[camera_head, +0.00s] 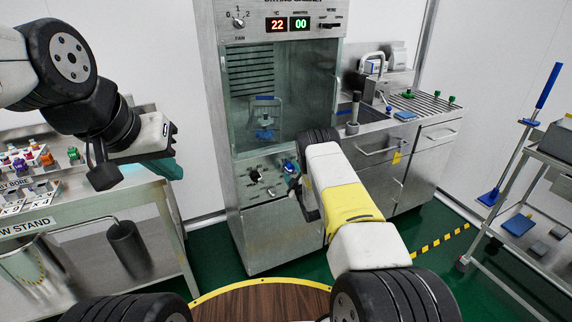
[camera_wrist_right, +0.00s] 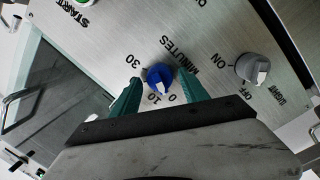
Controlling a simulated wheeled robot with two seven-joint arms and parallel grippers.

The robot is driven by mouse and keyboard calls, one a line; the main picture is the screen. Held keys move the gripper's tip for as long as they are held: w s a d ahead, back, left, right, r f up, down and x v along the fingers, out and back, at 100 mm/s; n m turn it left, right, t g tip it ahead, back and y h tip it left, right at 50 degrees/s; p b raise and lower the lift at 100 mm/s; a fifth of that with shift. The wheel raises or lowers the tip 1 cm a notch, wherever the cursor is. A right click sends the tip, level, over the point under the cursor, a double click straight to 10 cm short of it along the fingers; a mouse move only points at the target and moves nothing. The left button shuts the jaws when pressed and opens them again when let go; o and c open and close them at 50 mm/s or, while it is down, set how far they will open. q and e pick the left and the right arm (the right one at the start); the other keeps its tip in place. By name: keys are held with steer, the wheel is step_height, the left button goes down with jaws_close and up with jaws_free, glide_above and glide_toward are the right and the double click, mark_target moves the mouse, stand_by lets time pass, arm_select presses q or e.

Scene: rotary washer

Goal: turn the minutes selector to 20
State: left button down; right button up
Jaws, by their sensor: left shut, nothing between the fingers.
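The blue minutes selector (camera_wrist_right: 159,78) is on the metal panel, under the word MINUTES, in the right wrist view. Its white pointer faces the low end of the scale, between the 0 and 10 marks. It shows small in the head view (camera_head: 288,165). My right gripper (camera_wrist_right: 159,76) is open, with one green finger on each side of the selector and small gaps visible. Its fingertips are hard to see in the head view. The minutes display (camera_head: 300,24) reads 00. My left gripper (camera_head: 166,167) is shut and empty, at the left, away from the cabinet.
A grey light switch knob (camera_wrist_right: 252,69) sits beside the selector, and a green START button (camera_wrist_right: 84,2) is further off. The drying cabinet (camera_head: 285,228) stands ahead. A sink unit (camera_head: 385,165) is at its right, a bench (camera_head: 100,232) at the left.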

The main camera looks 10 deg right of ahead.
jaws_close()
steer(key=m, duration=0.4)
steer(key=shift+d+r+g, duration=0.1)
steer(key=shift+g, duration=0.3)
steer(key=m, duration=0.4)
steer(key=shift+d, duration=0.1)
steer(key=m+g+y, duration=0.1)
steer(key=m, duration=0.3)
steer(key=shift+m, duration=0.4)
steer(key=shift+d+m+y, duration=0.1)
steer(key=shift+m+y, duration=0.3)
steer(key=shift+m, duration=1.3)
